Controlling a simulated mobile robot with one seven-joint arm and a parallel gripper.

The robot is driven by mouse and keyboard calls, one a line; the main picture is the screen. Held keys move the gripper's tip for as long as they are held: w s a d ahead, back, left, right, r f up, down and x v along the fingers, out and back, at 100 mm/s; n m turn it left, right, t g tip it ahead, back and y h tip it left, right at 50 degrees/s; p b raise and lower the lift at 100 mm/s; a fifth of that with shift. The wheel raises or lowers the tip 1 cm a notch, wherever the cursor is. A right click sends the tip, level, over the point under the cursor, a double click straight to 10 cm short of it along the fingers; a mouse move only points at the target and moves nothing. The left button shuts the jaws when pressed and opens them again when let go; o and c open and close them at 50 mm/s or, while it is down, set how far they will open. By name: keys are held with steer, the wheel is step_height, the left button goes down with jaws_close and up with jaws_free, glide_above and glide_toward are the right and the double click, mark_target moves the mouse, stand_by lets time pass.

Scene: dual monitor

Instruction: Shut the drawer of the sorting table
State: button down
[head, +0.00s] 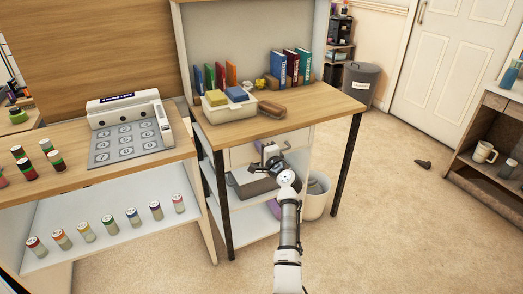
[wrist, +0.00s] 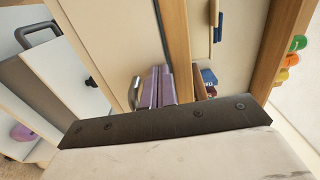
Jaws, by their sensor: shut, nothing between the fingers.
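The sorting table (head: 322,102) has a wooden top and black legs. Its pale drawer (head: 240,155) sits just under the top, partly hidden behind my gripper; I cannot tell how far it stands out. In the wrist view a broad pale panel (wrist: 110,35), apparently the drawer front, shows on its side, with a silver handle (wrist: 135,92) low on it. My gripper (head: 266,160) is in front of the drawer, below the tabletop edge. In the wrist view its fingers (wrist: 158,78) are together and empty, beside the handle; contact is unclear.
A grey box (head: 250,186) sits on the shelf below the drawer. Books (head: 278,66) and a white tray (head: 230,109) are on top. A workbench (head: 70,175) with jars adjoins left. The carpet at right is mostly clear.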

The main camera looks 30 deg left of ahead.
steer(key=shift+r, duration=0.4)
